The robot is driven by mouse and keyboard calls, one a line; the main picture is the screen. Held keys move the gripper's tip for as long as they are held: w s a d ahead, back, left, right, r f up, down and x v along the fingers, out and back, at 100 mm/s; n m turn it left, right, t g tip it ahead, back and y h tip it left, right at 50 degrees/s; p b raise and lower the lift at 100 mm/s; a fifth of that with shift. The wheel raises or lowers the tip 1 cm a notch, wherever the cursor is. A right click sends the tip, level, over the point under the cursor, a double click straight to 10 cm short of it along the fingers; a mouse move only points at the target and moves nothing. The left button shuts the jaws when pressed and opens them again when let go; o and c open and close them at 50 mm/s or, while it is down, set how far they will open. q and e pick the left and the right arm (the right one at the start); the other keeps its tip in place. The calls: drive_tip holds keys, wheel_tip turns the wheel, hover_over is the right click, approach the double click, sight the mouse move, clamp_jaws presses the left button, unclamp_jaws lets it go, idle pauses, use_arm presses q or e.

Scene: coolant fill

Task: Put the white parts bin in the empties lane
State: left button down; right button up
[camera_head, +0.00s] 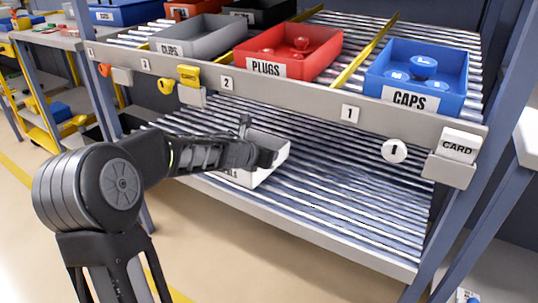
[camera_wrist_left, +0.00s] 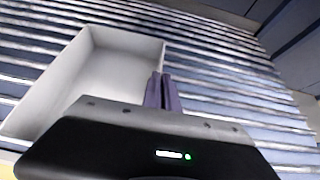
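The white parts bin (camera_head: 268,171) rests on the lower roller level of the rack, with a label partly hidden behind my arm. It looks empty in the left wrist view (camera_wrist_left: 100,75). My left gripper (camera_head: 266,157) reaches in from the left and is at the bin. In the left wrist view its two fingers (camera_wrist_left: 163,92) are close together at the bin's right wall, with the rim running in between them. The finger tips' contact is small in view. The lower roller lane (camera_head: 335,200) is the bare sloped bed around the bin. My right gripper is not in view.
Above, the upper level holds a grey CLIPS bin (camera_head: 200,36), a red PLUGS bin (camera_head: 290,50) and a blue CAPS bin (camera_head: 420,75). The numbered front rail (camera_head: 300,99) overhangs the lower level. A rack post (camera_head: 475,170) bounds the right. Rollers right of the bin are clear.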

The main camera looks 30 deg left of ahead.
use_arm(q)
drive_tip(key=shift+f, duration=0.2)
drive_tip(key=c, duration=1.6)
unclamp_jaws()
wheel_tip(320, 180, up, 5)
drive_tip(key=p, duration=0.5)
wheel_tip(320, 180, up, 2)
drive_tip(key=shift+r+p, duration=0.1)
drive_tip(key=shift+p, duration=0.9)
